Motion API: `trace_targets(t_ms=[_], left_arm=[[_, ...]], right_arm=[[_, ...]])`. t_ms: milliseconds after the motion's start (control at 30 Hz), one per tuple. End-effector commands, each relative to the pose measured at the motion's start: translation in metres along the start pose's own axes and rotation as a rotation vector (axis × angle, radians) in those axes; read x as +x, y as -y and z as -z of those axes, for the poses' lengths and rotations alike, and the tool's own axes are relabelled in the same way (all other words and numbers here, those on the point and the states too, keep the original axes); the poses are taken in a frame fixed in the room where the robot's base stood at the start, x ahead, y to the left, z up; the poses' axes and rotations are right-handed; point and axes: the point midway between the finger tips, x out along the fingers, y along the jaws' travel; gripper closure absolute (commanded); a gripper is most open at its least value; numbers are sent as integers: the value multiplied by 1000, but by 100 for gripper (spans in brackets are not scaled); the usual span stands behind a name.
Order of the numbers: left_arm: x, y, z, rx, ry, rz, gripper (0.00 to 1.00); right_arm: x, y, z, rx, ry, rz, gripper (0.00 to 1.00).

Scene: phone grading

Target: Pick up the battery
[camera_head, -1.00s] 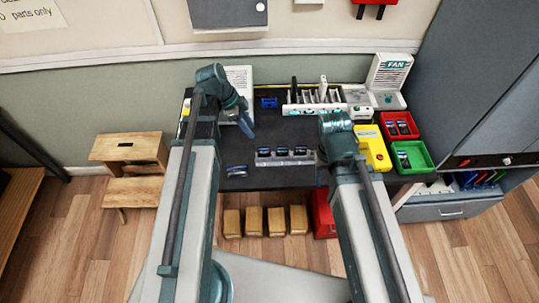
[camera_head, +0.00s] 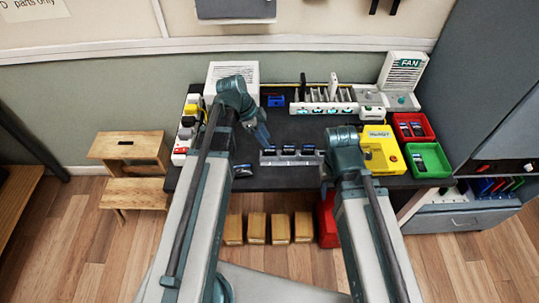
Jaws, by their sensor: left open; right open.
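A grey rack (camera_head: 268,159) on the dark table holds several small dark-and-blue items (camera_head: 288,150) in a row. Another small dark-and-blue item (camera_head: 243,171) lies loose on the table at the rack's left, partly hidden by my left arm. I cannot tell from this view which of these is a battery. My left gripper (camera_head: 264,140) is open, pointing down just behind the left end of the rack, apparently empty. My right gripper (camera_head: 324,190) is open near the table's front edge, mostly hidden behind its own wrist.
Red (camera_head: 413,127) and green (camera_head: 428,160) bins with small items stand at the right, beside a yellow box (camera_head: 380,150). A fan unit (camera_head: 402,75) and a white tool rack (camera_head: 323,107) stand behind. A blue object (camera_head: 276,101) lies at the back. The table between is clear.

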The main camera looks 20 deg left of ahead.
Motion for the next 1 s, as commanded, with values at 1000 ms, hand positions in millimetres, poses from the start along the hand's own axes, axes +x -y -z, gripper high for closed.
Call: trace_targets(t_ms=[1000], left_arm=[[51,4,-4,0,0,0,82]], right_arm=[[48,5,3,0,0,0,50]])
